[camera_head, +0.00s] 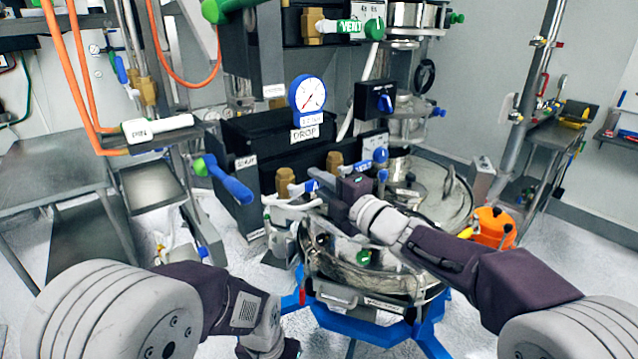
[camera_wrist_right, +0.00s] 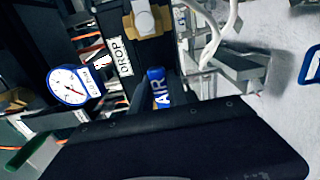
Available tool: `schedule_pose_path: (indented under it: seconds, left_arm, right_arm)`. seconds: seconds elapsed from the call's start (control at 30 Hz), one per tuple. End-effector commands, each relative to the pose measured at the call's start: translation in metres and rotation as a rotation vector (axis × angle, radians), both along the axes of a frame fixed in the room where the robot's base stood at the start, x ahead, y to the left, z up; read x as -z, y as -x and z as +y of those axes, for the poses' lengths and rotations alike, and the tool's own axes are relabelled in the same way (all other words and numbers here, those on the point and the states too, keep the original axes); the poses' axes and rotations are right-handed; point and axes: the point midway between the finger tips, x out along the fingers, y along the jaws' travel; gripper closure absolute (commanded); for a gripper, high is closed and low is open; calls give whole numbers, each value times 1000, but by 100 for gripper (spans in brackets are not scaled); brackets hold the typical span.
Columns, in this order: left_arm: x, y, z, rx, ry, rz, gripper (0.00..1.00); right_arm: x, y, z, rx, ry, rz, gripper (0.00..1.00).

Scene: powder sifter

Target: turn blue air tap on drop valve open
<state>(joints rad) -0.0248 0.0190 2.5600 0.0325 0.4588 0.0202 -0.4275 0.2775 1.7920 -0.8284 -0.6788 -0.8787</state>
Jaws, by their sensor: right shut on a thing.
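The blue air tap (camera_wrist_right: 159,90), lettered AIR, sits between the dark fingers of my right gripper (camera_wrist_right: 162,95) in the wrist view. In the head view my right gripper (camera_head: 322,181) reaches left toward a brass valve (camera_head: 285,182) below the DROP sign (camera_head: 305,133). The gripper is shut on the tap and covers most of it there. The DROP label also shows in the wrist view (camera_wrist_right: 119,51), beside a brass fitting (camera_wrist_right: 148,18). My left gripper (camera_head: 268,348) is low at the bottom edge, partly cut off, its fingers unclear.
A second brass valve with a blue handle (camera_head: 380,155) is close to the right. A blue lever (camera_head: 230,182) projects at the left. A pressure gauge (camera_head: 307,94) stands above. The round metal sifter (camera_head: 440,205) lies below my right arm. An orange bucket (camera_head: 492,228) stands right.

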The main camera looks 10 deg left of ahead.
Motion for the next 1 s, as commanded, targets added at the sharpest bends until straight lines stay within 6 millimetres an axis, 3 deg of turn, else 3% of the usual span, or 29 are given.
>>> schedule_pose_path:
  seconds: [0.27,1.0]
  left_arm:
    - [14,0,0,0,0,0,44]
    - [55,0,0,0,0,0,44]
  right_arm:
    - [-3,0,0,0,80,-101,100]
    - [-38,15,12,0,504,-644,100]
